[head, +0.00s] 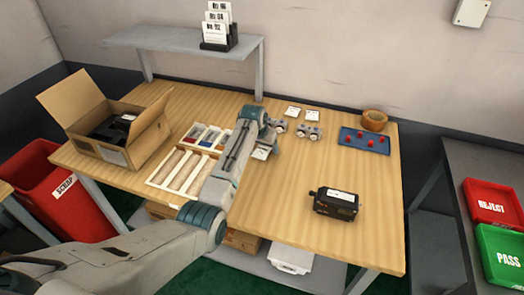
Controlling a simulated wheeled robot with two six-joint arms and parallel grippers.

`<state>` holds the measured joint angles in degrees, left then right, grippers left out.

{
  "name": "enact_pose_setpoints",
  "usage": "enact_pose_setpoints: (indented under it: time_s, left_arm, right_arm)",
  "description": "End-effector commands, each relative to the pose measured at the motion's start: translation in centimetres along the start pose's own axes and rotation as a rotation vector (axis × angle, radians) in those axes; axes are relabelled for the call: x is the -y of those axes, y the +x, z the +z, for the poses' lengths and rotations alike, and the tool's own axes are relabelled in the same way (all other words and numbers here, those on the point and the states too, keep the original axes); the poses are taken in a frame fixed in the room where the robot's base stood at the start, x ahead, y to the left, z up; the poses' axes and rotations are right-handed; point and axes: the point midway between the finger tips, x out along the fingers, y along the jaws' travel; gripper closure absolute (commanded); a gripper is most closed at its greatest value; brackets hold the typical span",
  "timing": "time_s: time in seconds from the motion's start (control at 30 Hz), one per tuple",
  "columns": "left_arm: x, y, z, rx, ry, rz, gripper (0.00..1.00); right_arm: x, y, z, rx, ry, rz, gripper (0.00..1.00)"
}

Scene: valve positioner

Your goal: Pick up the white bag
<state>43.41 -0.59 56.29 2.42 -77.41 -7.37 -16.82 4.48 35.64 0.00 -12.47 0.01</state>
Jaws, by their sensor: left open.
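My left arm reaches in from the lower left over the wooden table. Its gripper (265,143) points down at the table's middle and is open. A small flat white piece (260,154), which may be the white bag, lies just below the fingertips, partly hidden by the arm. I cannot tell whether the fingers touch it. Two similar white pieces (293,112) lie farther back. My right gripper is not in view.
A divided tray (160,178) and an open cardboard box (150,140) are at left. Small grey metal parts (308,132) lie right of the gripper. A black device (336,203), a blue tray with red pieces (345,147) and a wooden bowl (374,120) stand at right. The front middle is clear.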

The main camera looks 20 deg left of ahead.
Motion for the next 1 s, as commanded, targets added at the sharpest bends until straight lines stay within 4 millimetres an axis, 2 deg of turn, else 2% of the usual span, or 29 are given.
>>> enact_pose_setpoints:
  time_s: [0.2, 0.27, 0.47, 0.8, 1.0]
  left_arm:
    - [0.0, 0.1, 0.0, -0.001, 0.0, 0.0, 0.24]
    - [0.0, 0.1, 0.0, -0.001, 0.0, 0.0, 0.34]
    - [0.0, 0.1, 0.0, -0.001, 0.0, 0.0, 0.73]
    - [0.0, -0.1, -0.1, -0.001, 0.0, 0.0, 0.73]
    - [0.0, -1.8, -0.9, -0.006, 0.0, -0.001, 0.73]
  right_arm:
    - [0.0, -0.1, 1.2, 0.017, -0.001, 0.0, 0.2]
    - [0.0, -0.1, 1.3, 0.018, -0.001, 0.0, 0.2]
    - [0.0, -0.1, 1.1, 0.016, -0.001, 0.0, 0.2]
    - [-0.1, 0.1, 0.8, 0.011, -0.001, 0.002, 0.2]
    - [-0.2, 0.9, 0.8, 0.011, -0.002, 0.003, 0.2]
